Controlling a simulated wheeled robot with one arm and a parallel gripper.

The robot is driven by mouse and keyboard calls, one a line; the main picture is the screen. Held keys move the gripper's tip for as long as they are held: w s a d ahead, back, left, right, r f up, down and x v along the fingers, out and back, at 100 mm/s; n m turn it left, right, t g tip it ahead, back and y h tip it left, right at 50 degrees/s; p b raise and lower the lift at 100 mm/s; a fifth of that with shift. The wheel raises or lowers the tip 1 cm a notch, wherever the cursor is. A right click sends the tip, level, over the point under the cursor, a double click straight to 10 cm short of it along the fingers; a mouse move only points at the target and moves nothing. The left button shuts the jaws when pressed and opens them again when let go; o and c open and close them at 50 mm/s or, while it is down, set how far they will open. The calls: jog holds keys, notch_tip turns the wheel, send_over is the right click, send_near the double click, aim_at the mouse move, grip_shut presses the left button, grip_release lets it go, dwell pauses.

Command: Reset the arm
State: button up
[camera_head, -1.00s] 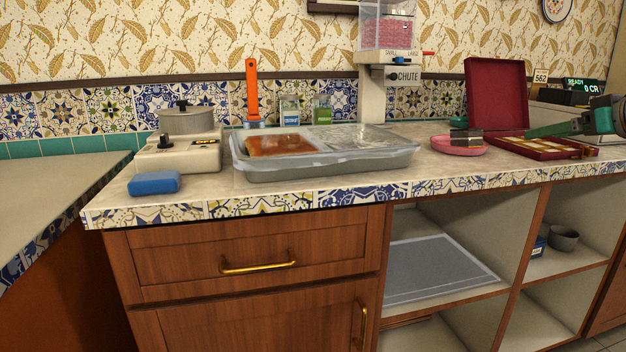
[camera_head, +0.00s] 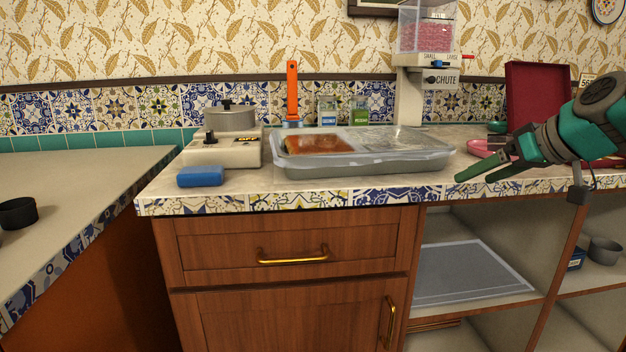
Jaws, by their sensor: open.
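My gripper (camera_head: 464,176) is at the right of the head view, green and dark grey, with its fingers pointing left. It is open and nothing shows between its fingers. It is in front of the counter's right part, right of the clear-lidded tray (camera_head: 350,163).
On the counter (camera_head: 260,185) stand a small cooker with a pot (camera_head: 230,118), a blue sponge (camera_head: 200,177), an orange-handled tool (camera_head: 292,90) and a dispenser (camera_head: 428,60). Open shelves (camera_head: 480,310) lie below. A dark cup (camera_head: 18,213) sits on the left counter.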

jog(key=s+a+f+g, duration=0.3)
jog(key=s+a+f, duration=0.3)
jog(key=a+f, duration=0.25)
jog(key=s+a+f+g, duration=0.3)
jog(key=s+a+f, duration=0.35)
jog(key=a, duration=0.35)
jog(key=s+f+m+g+h+p, duration=0.1)
jog(key=s+f+g+h, duration=0.1)
jog(key=s+f, duration=0.5)
jog(key=s+f+m+g+h, duration=0.1)
jog(key=s+f+g+h, duration=0.1)
jog(key=s+f, duration=0.6)
jog(key=s+g, duration=0.1)
jog(key=s, duration=0.4)
jog(key=shift+s+d+m+p, duration=0.15)
jog(key=shift+d+m+p, duration=0.15)
jog(key=shift+d+p, duration=0.05)
jog(key=shift+f, duration=0.1)
